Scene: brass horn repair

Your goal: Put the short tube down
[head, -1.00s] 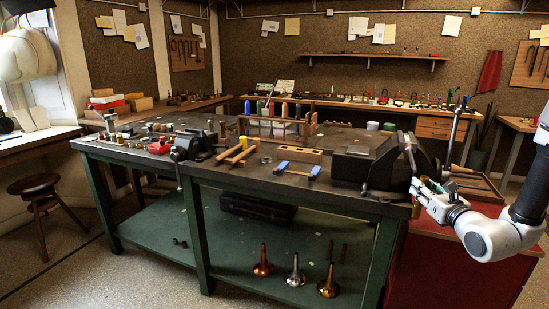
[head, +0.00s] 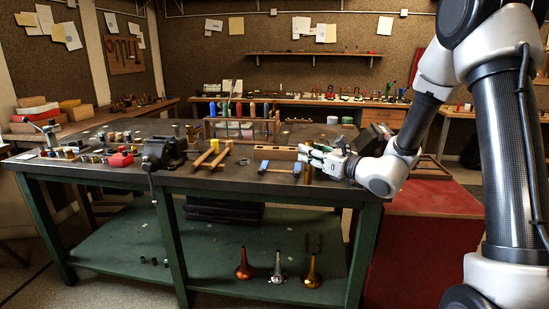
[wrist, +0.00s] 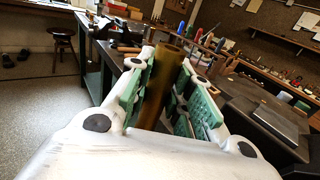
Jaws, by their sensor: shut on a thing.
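The short tube is a brass-brown cylinder (wrist: 160,88), upright between the green-padded fingers of my gripper (wrist: 163,95) in the wrist view. My gripper is shut on it. In the head view my gripper (head: 312,157) is at the front right of the workbench (head: 240,181), near its edge.
Blue-ended blocks (head: 264,167) and a wooden block (head: 280,153) lie left of my gripper. Wooden-handled mallets (head: 214,155) and a vise (head: 163,153) stand farther left. Three horn bells (head: 277,268) stand on the lower shelf. A red cabinet (head: 430,220) is to the right.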

